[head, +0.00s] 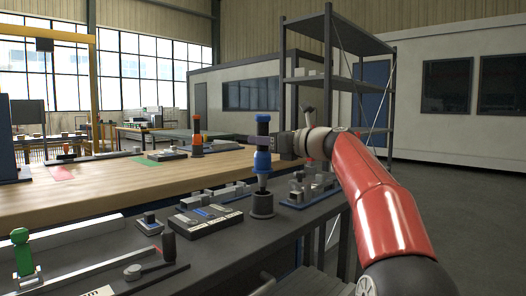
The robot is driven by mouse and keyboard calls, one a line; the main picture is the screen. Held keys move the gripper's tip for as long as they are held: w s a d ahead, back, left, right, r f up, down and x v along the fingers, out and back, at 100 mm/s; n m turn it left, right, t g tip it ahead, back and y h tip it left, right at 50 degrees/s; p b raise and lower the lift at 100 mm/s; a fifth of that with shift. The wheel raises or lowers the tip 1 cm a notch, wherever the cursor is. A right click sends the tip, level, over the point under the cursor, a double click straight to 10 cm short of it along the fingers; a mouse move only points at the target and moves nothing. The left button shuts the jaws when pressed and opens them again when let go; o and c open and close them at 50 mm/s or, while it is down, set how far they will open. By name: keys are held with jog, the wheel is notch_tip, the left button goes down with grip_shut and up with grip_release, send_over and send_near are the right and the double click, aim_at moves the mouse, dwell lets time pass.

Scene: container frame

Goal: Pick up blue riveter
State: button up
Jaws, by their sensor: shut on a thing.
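The blue riveter (262,162) stands upright at the middle of the head view, with a blue cap on top and a blue body below. My gripper (263,141) reaches it from the right and is shut on it between the cap and the body. The dark fingers hide that middle stretch. The riveter's narrow metal lower end meets a round black holder (262,205) on the grey bench; I cannot tell whether it is still seated there.
The grey bench carries a dark tray with tools (205,218), a metal fixture (308,188), a lever device (150,262) and a green-handled clamp (23,255). A wooden table (120,185) with an orange-and-black tool (197,138) lies behind. A grey shelf rack (328,82) stands behind my arm.

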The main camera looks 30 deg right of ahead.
notch_tip(320, 180, up, 9)
jog(key=p, duration=0.4)
jog(key=shift+r, duration=0.2)
jog(key=shift+r+b, duration=0.3)
jog(key=shift+r, duration=1.1)
